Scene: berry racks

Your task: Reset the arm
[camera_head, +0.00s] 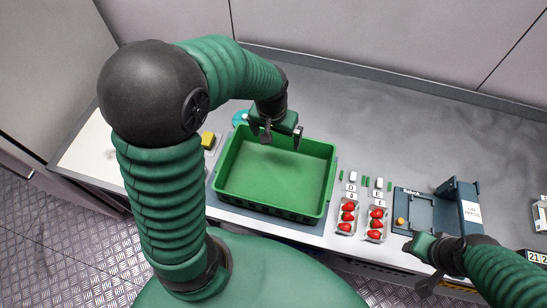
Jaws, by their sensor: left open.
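My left arm arches in from the left in the head view. My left gripper (282,136) is open and empty, its fingers spread above the far edge of a green tray (228,176). Nothing is between its fingers. My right gripper (418,262) is at the lower right, in front of the counter's near edge. Its fingers are too small and dark to tell whether they are open or shut.
The green tray's floor is empty. Two small racks of strawberries (347,217) (376,224) stand right of it, then a dark blue device (465,205). A yellow block (208,140) is left of the tray. The grey counter behind (400,130) is clear.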

